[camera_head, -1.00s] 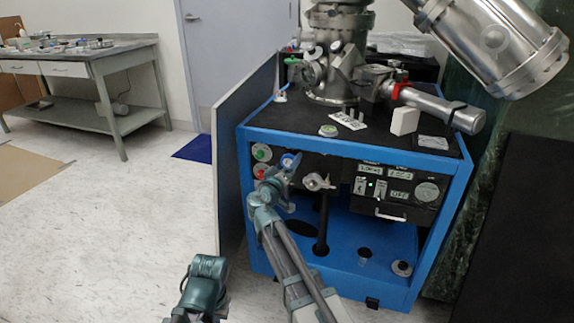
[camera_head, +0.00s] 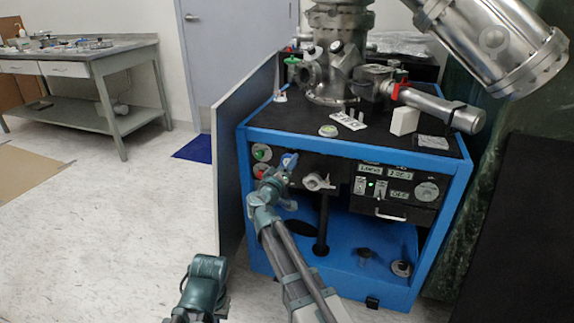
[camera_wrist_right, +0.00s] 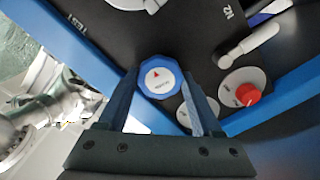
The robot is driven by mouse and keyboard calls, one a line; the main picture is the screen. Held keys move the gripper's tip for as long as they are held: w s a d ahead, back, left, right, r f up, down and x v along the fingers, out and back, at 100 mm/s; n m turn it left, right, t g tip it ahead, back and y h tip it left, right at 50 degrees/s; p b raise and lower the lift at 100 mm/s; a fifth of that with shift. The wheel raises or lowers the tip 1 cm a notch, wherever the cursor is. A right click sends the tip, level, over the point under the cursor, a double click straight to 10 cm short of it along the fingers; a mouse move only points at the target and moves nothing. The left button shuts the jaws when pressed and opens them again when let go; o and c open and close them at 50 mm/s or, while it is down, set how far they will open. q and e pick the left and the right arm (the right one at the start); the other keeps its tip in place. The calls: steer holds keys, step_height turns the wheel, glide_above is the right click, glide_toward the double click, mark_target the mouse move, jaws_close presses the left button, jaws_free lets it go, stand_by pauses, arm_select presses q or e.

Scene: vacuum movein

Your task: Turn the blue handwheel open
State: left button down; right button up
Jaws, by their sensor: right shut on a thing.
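The blue handwheel (camera_wrist_right: 158,77) shows in the right wrist view with a white face and a small red arrow. It sits between the two fingers of my right gripper (camera_wrist_right: 162,100), which is shut on it. In the head view the handwheel (camera_head: 289,160) is on the left part of the blue-framed cabinet's front panel, mostly behind my right gripper (camera_head: 285,172). My left gripper's fingers are not visible; only a teal part of my left arm shows at the bottom of the head view.
A red knob (camera_wrist_right: 248,95) on a round plate sits close to the handwheel. A green knob (camera_head: 262,152) is left of it, and a metal valve fitting (camera_head: 318,182) is to its right. A grey side panel (camera_head: 240,150) stands along the cabinet's left.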

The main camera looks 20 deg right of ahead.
steer(key=o, duration=1.4)
steer(key=shift+c, duration=0.2)
steer(key=v, duration=1.4)
